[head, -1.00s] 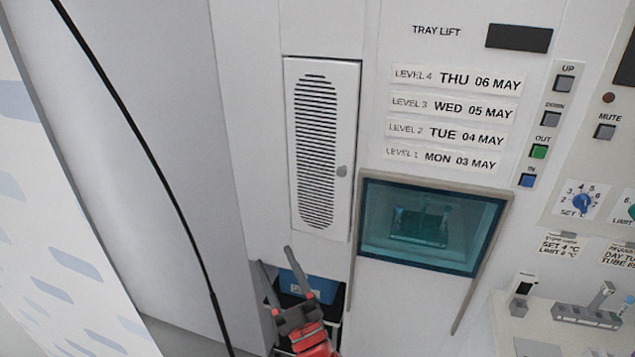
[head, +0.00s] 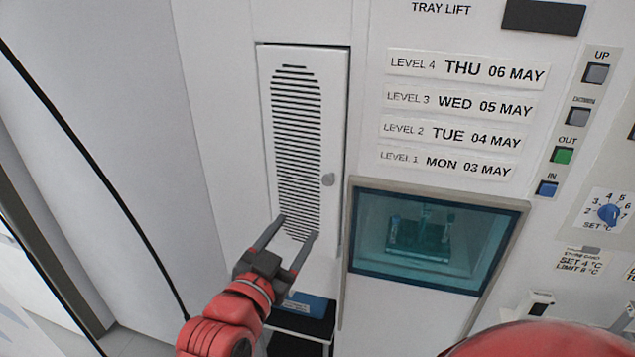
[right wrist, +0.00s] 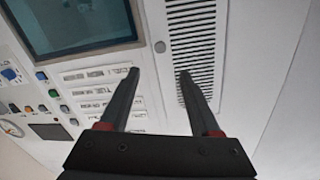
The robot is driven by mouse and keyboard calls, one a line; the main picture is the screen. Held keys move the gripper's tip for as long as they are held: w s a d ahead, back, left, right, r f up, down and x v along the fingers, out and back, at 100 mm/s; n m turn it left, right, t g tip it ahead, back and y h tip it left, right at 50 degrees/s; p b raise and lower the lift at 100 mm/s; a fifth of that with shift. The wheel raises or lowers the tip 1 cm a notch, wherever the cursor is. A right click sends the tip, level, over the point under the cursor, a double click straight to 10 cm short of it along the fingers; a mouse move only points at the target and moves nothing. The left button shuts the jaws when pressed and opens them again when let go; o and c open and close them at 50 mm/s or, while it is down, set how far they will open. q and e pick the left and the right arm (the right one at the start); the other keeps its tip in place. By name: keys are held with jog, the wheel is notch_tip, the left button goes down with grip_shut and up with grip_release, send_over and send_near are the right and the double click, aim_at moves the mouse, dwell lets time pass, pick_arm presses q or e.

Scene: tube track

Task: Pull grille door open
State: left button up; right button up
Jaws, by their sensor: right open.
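The grille door (head: 301,140) is a tall white panel with dark horizontal slots, set in the white wall. It looks shut. Its small grey round knob (head: 328,180) is on the right edge, a little below mid-height. My right gripper (head: 299,228) is open and empty, in front of the door's lower part and below the knob. In the right wrist view the grille door (right wrist: 192,45) and its knob (right wrist: 160,47) show beyond the open fingers (right wrist: 160,73), with the knob between the finger lines. My left gripper is not in view.
A teal tray lift window (head: 430,240) is right of the door. Date labels (head: 460,110) and buttons (head: 563,155) are above and right of it. A black cable (head: 100,165) hangs at left.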

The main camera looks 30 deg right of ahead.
aim_at(327, 183)
jog(key=p+x, duration=0.5)
jog(key=x, duration=0.9)
jog(key=shift+w+d, duration=0.1)
jog(key=shift+d, duration=0.1)
jog(key=shift+p+x, duration=0.5)
jog(key=shift+x, duration=0.35)
grip_shut()
